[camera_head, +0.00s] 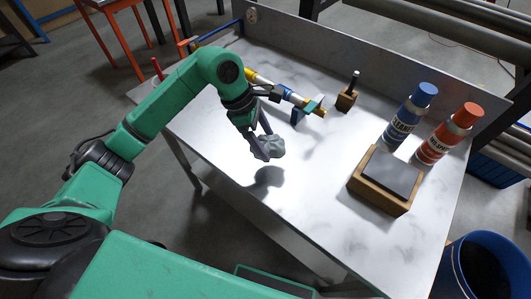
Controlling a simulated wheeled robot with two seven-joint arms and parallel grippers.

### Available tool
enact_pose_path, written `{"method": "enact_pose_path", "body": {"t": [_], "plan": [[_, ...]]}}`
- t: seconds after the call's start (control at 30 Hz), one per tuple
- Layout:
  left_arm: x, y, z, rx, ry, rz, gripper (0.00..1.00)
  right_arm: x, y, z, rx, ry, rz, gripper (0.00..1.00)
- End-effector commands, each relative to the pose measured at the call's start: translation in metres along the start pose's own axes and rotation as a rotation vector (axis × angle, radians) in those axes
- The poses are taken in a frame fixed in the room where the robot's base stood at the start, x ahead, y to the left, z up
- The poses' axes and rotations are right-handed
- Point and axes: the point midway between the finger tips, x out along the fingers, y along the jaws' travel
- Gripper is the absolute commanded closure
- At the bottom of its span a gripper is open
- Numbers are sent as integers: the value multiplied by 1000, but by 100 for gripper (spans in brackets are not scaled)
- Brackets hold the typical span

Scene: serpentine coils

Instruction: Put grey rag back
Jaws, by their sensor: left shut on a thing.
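The grey rag (271,146) is a crumpled grey bundle. My left gripper (266,148) is shut on it and holds it above the white marbled table (225,165); a dark shadow lies on the tabletop below it. My left arm comes in from the left and reaches over the table. My right gripper is not in view.
A wooden block with a grey top (388,178) stands at the right, before a blue-capped bottle (408,115) and a red-capped bottle (447,136). A small wooden holder (346,99) and a yellow-ended tool (300,101) are farther back. A blue bin (478,270) stands at lower right.

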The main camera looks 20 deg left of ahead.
Motion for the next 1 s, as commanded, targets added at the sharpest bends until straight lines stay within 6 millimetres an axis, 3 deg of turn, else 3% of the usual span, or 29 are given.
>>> {"method": "enact_pose_path", "body": {"t": [0.4,0.7,0.73,0.77,1.0], "plan": [[64,1,-26,1,-1,-1,87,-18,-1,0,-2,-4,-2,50],[69,2,-28,2,-1,1,87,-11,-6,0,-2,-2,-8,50],[68,2,-28,2,-1,1,6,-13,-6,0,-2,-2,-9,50],[67,2,-28,2,-1,1,0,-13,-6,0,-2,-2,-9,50],[65,2,-27,2,-1,0,0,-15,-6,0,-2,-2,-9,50]]}}
